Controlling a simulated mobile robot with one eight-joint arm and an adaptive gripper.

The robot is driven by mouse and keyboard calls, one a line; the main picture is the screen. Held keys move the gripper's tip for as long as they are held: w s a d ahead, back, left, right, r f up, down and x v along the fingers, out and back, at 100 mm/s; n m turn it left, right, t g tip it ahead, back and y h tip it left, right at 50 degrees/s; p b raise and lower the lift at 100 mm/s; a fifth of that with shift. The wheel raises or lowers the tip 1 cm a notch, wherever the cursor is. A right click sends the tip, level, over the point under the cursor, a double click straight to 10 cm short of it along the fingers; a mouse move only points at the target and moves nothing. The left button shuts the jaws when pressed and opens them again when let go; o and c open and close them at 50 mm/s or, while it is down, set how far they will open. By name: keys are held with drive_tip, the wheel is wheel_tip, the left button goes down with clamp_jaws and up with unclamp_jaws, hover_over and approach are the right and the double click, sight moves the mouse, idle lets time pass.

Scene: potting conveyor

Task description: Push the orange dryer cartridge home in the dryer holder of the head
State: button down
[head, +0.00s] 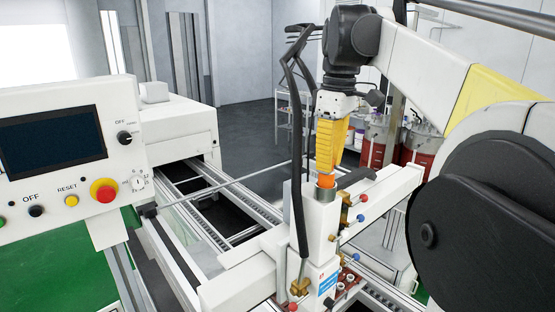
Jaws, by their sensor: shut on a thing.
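The orange dryer cartridge (326,181) shows as a short orange piece just below my fingertips. It stands upright at the mouth of the grey, ring-like dryer holder (326,194) on top of the white head (322,222). How deep it sits in the holder cannot be told. My gripper (327,172), with yellow fingers, points straight down above the holder and is shut on the cartridge. The fingers hide the cartridge's upper part.
Black hoses (297,150) run down close to the left of my gripper. A white crossbeam (384,190) passes behind the head. A control panel (75,150) stands at left, and the conveyor (205,192) runs behind it. Red containers (373,150) stand at the back.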

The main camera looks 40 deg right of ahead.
drive_tip(key=shift+f+b, duration=0.7)
drive_tip(key=shift+f, duration=0.5)
drive_tip(key=c, duration=1.3)
unclamp_jaws()
drive_tip(key=shift+r, duration=0.15)
drive_tip(key=r, duration=1.1)
drive_tip(key=shift+s+d+r, duration=0.1)
drive_tip(key=shift+s+r, duration=0.2)
drive_tip(key=shift+r, duration=0.1)
